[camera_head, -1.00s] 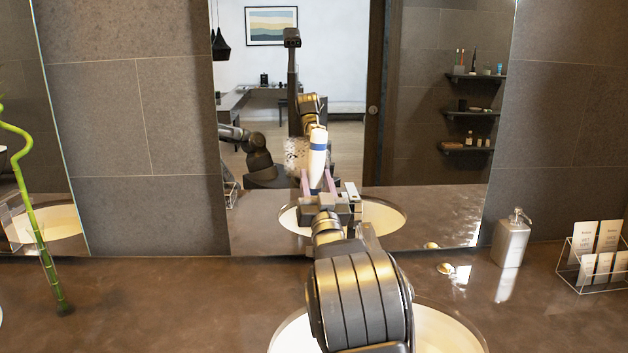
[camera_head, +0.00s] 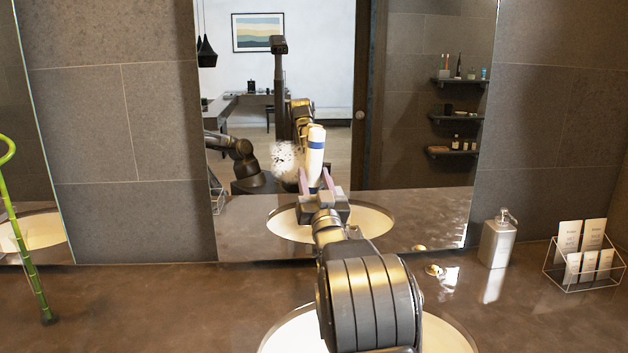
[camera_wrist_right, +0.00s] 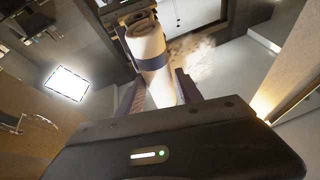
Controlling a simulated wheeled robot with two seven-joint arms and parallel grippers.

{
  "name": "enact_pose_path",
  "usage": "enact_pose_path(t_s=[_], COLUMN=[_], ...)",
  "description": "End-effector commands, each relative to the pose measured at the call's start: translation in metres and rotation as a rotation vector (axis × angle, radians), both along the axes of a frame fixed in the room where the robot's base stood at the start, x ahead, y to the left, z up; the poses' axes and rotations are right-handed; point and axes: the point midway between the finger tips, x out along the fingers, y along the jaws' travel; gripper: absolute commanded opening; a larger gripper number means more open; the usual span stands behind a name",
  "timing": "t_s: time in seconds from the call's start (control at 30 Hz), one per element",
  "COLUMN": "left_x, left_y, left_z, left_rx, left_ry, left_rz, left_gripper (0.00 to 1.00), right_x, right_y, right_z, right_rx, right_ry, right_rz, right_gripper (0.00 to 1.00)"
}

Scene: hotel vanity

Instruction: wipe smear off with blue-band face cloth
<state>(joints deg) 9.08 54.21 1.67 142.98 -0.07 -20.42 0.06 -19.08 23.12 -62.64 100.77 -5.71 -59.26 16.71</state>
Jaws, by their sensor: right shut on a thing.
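The blue-band face cloth (camera_head: 316,143) is a white roll with a blue band, held upright in front of the mirror (camera_head: 410,110). It also shows in the right wrist view (camera_wrist_right: 147,45). My right gripper (camera_head: 318,182) is shut on its lower part, with purple fingers on either side. The smear (camera_head: 287,160) is a pale, speckled patch on the mirror, just left of the cloth in the head view. In the right wrist view the smear (camera_wrist_right: 196,58) is right of the cloth. I cannot tell whether the cloth touches the glass. My left gripper is not in view.
A sink (camera_head: 447,335) lies under my right arm. A soap dispenser (camera_head: 497,240), a small shell-like item (camera_head: 433,270) and a wire card holder (camera_head: 590,270) stand to the right. The counter between (camera_head: 150,300) is clear.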

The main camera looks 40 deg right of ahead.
Motion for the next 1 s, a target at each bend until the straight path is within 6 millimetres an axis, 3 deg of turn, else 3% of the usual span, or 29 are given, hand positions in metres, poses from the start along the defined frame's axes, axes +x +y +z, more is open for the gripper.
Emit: enact_pose_path(t_s=[0.43,1.0], left_x=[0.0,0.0], left_y=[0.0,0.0], left_z=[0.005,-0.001], left_rx=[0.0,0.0], left_ry=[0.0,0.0], left_rz=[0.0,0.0], left_gripper=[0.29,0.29], right_x=[0.001,0.016], right_y=[0.0,0.023], right_z=[0.01,0.008], right_rx=[-0.001,0.0], right_ry=[-0.002,0.0], right_rz=[0.0,0.0], right_gripper=[0.03,0.03])
